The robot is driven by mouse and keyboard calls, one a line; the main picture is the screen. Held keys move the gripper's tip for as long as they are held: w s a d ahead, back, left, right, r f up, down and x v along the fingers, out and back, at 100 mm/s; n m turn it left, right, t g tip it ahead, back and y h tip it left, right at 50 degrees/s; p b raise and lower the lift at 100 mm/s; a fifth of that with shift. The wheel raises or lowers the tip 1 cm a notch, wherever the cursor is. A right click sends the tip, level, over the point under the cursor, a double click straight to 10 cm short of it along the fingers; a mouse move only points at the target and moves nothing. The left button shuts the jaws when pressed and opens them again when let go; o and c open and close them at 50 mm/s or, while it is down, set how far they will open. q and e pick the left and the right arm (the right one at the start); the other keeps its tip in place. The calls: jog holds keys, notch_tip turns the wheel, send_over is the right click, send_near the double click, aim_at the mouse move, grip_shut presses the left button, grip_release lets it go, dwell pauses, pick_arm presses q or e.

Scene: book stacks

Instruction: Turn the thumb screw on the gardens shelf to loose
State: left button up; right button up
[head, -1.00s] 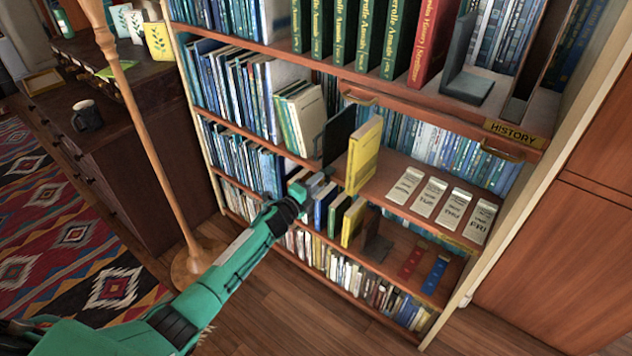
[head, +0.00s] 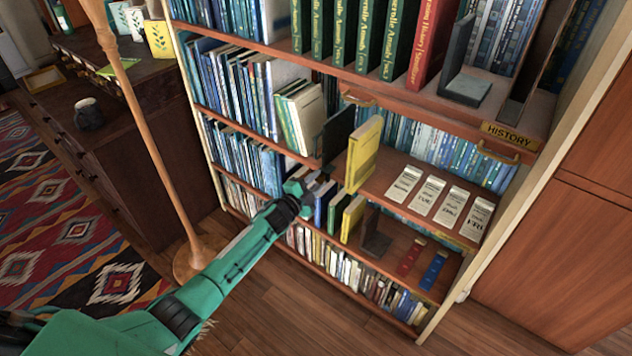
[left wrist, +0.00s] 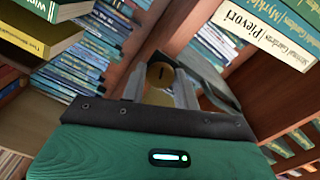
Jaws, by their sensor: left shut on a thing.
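The thumb screw (left wrist: 160,74) shows in the left wrist view as a round brass head with a dark slot mark. My left gripper (left wrist: 160,90) has its two grey fingers on either side of the head and is shut on it. In the head view my left gripper (head: 316,181) is at the front edge of the shelf, left of the upright yellow book (head: 363,155); the screw is too small or hidden there. My right gripper is not in view.
A dark bookend (head: 337,136) stands just behind my left gripper. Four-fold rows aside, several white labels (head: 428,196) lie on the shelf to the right. A wooden pole (head: 150,140) stands left of my arm. The floor (head: 270,320) in front is clear.

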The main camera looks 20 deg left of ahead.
pick_arm(q)
jog(key=shift+f, duration=0.1)
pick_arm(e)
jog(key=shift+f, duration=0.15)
pick_arm(q)
jog(key=o, duration=1)
jog(key=shift+c, duration=0.2)
jog(key=shift+s, duration=0.1)
jog(key=shift+s+a, duration=0.15)
jog(key=shift+s, duration=0.05)
jog(key=v, duration=1.3)
jog(key=shift+p, duration=0.35)
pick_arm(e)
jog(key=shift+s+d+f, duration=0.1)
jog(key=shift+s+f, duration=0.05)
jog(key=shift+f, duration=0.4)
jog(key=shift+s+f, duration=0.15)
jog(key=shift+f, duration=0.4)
